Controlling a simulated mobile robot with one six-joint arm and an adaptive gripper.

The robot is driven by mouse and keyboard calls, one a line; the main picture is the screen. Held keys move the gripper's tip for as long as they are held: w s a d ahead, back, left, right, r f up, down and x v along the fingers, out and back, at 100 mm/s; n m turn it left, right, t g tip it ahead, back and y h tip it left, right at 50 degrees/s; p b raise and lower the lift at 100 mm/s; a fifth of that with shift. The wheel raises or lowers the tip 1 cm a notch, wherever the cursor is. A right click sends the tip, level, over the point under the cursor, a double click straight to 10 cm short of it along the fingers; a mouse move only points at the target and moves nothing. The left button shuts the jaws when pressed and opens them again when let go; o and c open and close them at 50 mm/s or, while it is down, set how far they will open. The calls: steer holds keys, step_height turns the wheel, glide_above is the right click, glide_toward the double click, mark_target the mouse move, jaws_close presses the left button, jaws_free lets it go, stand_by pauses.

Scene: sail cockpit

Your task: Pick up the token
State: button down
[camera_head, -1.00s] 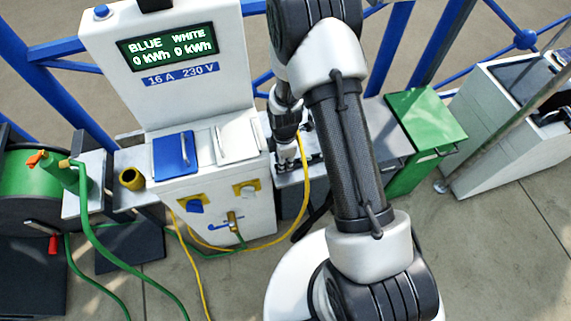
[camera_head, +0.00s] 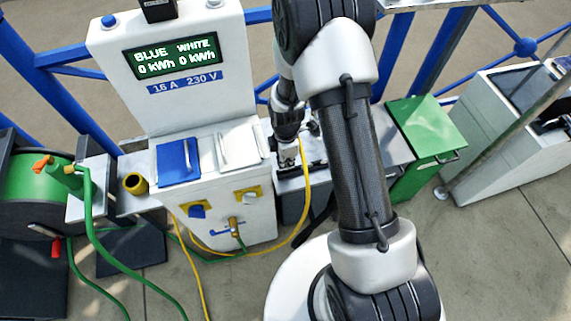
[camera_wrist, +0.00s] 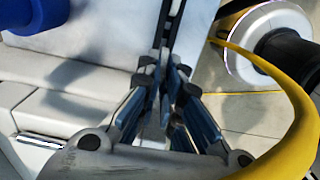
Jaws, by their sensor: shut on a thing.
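My gripper (camera_head: 287,158) hangs over the grey bench beside the pedestal in the head view, half hidden by its own wrist. In the wrist view its fingers (camera_wrist: 165,62) are closed together at the tips. A thin dark strip, seen edge-on, shows at the fingertips; I take it to be the token (camera_wrist: 170,25), though its face is hidden. The token cannot be made out in the head view.
The white pedestal (camera_head: 195,85) with blue and white flaps stands left of my gripper. A yellow cable (camera_head: 303,205) curves close by and crosses the wrist view's right side. A green-lidded box (camera_head: 426,128) stands right. A hose reel (camera_head: 35,185) is at far left.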

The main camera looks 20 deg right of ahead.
step_height(320, 180, up, 21)
steer(key=p, duration=0.8)
stand_by(0.6)
